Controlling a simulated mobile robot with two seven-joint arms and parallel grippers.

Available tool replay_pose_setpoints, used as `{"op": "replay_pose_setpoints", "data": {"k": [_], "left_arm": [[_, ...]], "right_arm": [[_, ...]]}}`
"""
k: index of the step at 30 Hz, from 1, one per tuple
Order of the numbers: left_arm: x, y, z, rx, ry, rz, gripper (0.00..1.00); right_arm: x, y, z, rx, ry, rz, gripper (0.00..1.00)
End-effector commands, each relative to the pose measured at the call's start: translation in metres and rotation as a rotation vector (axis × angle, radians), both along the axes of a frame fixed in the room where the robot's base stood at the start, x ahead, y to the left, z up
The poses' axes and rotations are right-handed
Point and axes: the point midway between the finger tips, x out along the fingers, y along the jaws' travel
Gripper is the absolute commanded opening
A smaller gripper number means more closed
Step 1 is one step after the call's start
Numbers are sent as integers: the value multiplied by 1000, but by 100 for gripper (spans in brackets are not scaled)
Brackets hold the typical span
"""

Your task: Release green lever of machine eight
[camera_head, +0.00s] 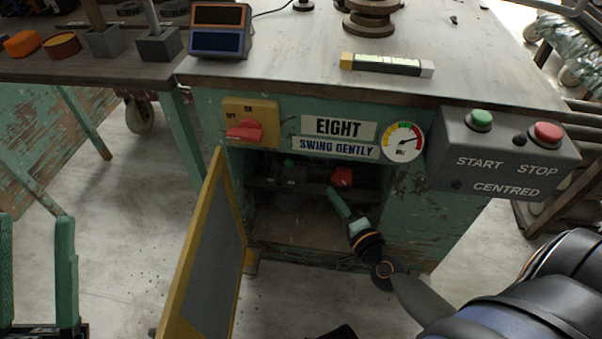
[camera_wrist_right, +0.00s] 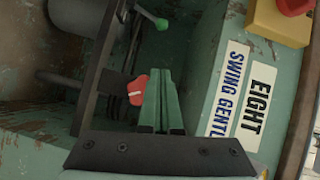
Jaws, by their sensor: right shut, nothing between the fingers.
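Machine eight (camera_head: 411,202) stands ahead with its yellow-framed door (camera_head: 190,265) swung open. A small green knob on a dark rod, which looks like the green lever (camera_wrist_right: 161,23), is inside the cabinet in the right wrist view. A dim green spot (camera_head: 289,168) in the head view may be the same knob. My right gripper (camera_head: 333,191) reaches into the opening, its green fingers shut and empty. In the wrist view its fingers (camera_wrist_right: 157,75) are beside a red part (camera_wrist_right: 137,88), apart from the green knob; contact with the red part is unclear. My left gripper (camera_head: 36,218) is open and empty at lower left.
A red rotary switch (camera_head: 245,131) is on the machine's front, upper left of the opening. A grey box with START and STOP buttons (camera_head: 500,158) is at the right. The door bounds the opening's left side. A workbench (camera_head: 110,66) stands at the left.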

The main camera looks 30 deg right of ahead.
Motion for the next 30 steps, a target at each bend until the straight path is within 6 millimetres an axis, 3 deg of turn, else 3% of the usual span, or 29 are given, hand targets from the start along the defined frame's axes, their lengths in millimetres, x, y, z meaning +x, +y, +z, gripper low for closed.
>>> {"op": "replay_pose_setpoints", "data": {"k": [5, 10, 25, 30], "left_arm": [[0, 0, 0, 1, 2, 1, 50], [0, 0, -1, 1, 2, 1, 50], [1, -1, -9, 9, 2, 4, 50], [1, -1, -14, 12, 3, 5, 50]], "right_arm": [[1, 0, 0, -2, 0, 1, 0], [15, -1, -1, -2, -2, 1, 0], [101, -6, -11, -1, -2, 2, 0], [119, 12, -17, 0, -1, 2, 0]]}}
